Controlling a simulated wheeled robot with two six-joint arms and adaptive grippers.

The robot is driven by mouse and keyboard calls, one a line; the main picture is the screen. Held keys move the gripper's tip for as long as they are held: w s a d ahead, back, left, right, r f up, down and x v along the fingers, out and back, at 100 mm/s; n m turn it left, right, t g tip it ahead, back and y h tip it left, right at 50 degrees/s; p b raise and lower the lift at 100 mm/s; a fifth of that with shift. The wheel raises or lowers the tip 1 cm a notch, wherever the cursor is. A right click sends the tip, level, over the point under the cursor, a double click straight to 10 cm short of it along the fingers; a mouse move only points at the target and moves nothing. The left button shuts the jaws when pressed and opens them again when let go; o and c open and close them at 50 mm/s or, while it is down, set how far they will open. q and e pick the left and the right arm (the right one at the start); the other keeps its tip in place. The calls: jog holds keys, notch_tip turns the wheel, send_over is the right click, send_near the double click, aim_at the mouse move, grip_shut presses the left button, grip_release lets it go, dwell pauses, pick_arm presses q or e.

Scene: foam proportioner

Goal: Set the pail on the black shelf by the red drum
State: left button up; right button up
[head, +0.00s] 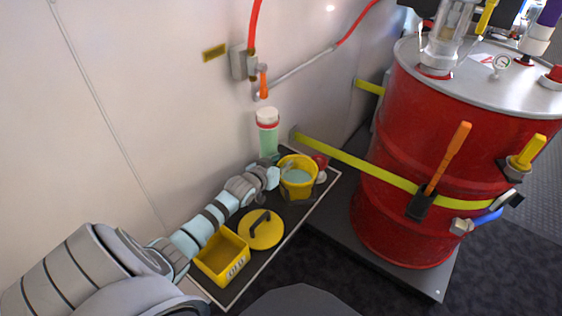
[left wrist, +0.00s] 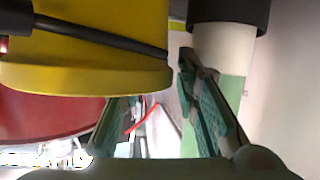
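The yellow pail (head: 298,188) is at the far end of the black shelf (head: 283,214), beside the red drum (head: 408,120). It looks upright, with something pale green inside. I cannot tell whether its base touches the shelf. My left gripper (head: 274,174) is at the pail's left side. In the left wrist view, the pail (left wrist: 95,60) fills the upper left with a dark handle across it. The fingers of the left gripper (left wrist: 155,82) stand apart, and the pail partly hides one of them. My right gripper is not in view.
A green bottle (head: 268,140) with a white cap stands behind the pail. A small red and white item (head: 321,166) is to its right. A yellow lid (head: 258,236) and a yellow bin (head: 212,263) lie nearer. A yellow strap (head: 345,157) runs from the wall around the drum.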

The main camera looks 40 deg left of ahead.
pick_arm(q)
jog(key=shift+s+r+p, duration=0.25)
jog(key=shift+s+p, duration=0.05)
jog(key=p+v, duration=0.5)
jog(key=v, duration=0.6)
jog(key=shift+s, duration=0.2)
